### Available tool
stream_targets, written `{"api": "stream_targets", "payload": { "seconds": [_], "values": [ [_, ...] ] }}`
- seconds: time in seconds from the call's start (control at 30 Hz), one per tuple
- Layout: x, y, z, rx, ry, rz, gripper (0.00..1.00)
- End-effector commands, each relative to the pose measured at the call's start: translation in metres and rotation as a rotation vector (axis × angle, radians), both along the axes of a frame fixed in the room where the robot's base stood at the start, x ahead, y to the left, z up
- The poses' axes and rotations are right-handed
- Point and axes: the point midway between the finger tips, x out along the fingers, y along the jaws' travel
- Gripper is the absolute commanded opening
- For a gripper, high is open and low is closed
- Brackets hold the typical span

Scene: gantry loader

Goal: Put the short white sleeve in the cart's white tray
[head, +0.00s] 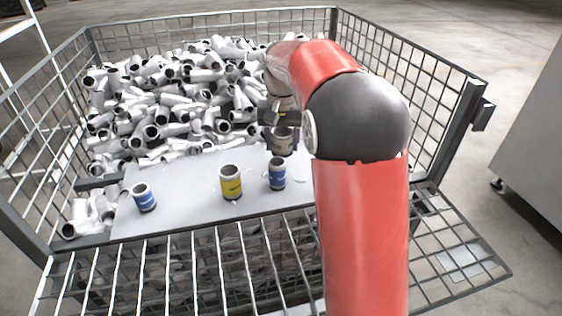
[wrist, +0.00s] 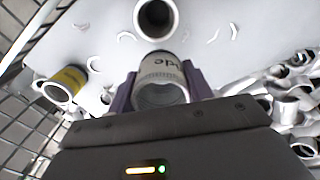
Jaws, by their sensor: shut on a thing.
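My gripper (wrist: 160,88) is shut on a short whitish sleeve (wrist: 163,66) with dark lettering, its open end facing the wrist camera. In the head view the held sleeve (head: 282,143) looks greyish beige and sits near the right end of the white panel, behind a blue-banded sleeve (head: 277,173). I cannot tell whether it touches the panel. My arm hides much of the gripper in the head view. I cannot make out the cart's white tray in either view.
A yellow-banded sleeve (head: 231,182) and a blue-and-white sleeve (head: 145,198) stand on the white panel (head: 190,205). Many white pipe fittings (head: 180,95) are heaped behind it. Wire mesh walls (head: 395,80) enclose them. A grey cabinet (head: 535,150) stands at right, with open floor between.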

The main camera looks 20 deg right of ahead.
Motion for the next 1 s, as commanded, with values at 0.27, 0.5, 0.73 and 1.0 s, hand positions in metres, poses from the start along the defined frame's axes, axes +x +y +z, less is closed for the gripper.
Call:
{"api": "stream_targets", "payload": {
  "seconds": [0.27,0.5,0.73,1.0],
  "values": [
    [0.0,0.0,-0.028,0.0,0.0,0.0,0.18],
    [0.0,0.0,-0.059,0.0,-0.001,0.0,0.18],
    [0.0,0.0,-0.061,0.0,-0.002,0.0,0.18],
    [0.0,0.0,-0.064,0.0,-0.001,0.0,0.64]
  ]
}}
